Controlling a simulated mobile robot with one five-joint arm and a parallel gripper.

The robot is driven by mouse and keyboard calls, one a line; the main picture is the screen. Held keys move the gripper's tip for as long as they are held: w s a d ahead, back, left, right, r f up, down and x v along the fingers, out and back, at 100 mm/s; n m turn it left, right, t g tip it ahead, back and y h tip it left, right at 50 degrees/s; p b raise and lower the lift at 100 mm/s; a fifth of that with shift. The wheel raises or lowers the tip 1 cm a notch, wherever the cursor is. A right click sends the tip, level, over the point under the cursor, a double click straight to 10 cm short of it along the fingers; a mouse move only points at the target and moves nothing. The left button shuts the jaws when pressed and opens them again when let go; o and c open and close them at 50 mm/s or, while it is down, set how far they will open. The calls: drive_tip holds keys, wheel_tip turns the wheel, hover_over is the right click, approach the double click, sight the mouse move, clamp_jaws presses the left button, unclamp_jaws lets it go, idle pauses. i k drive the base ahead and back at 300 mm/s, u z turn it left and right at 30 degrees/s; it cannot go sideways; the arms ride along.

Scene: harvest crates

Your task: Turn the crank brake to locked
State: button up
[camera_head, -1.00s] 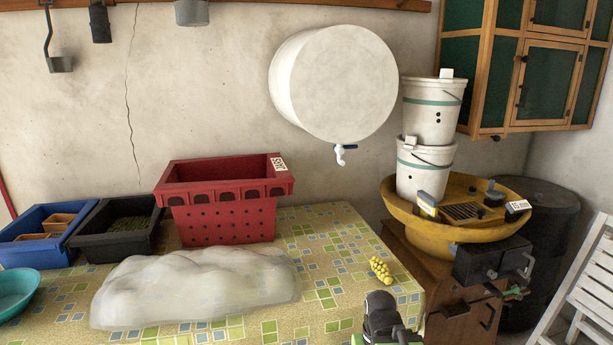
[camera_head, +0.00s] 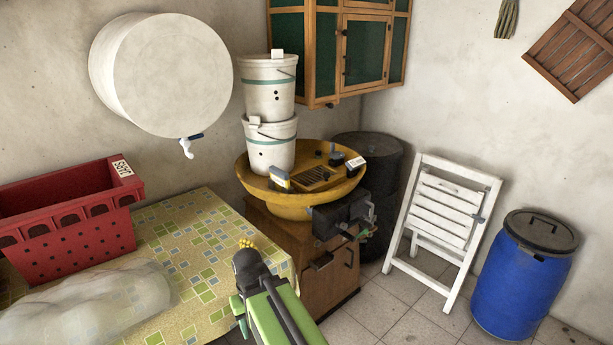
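A black box (camera_head: 341,214) is fixed to the right front side of the yellow basin (camera_head: 262,199). A grey crank-like handle (camera_head: 369,214) sticks out at the box's right end. A small green part shows just below it. The brake's setting is too small to read. My green arm rises from the bottom edge, and its black end (camera_head: 249,265) is left of and below the box, clearly apart from it. I cannot make out the fingers at this end or whether they are open.
Two white buckets (camera_head: 270,145) stand stacked in the basin, which rests on a wooden cabinet (camera_head: 340,278). A tiled-pattern table (camera_head: 205,240) with a red crate (camera_head: 70,232) lies left. A white folding chair (camera_head: 440,220) and blue barrel (camera_head: 520,285) stand right, with open floor before them.

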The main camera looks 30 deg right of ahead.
sight(352, 239)
drive_tip(key=u, duration=4.85)
drive_tip(key=i, duration=0.1)
drive_tip(key=z, duration=2.75)
drive_tip(key=k, duration=1.1)
drive_tip(key=z, duration=1.6)
drive_tip(key=i, duration=1)
drive_tip(key=u, duration=0.1)
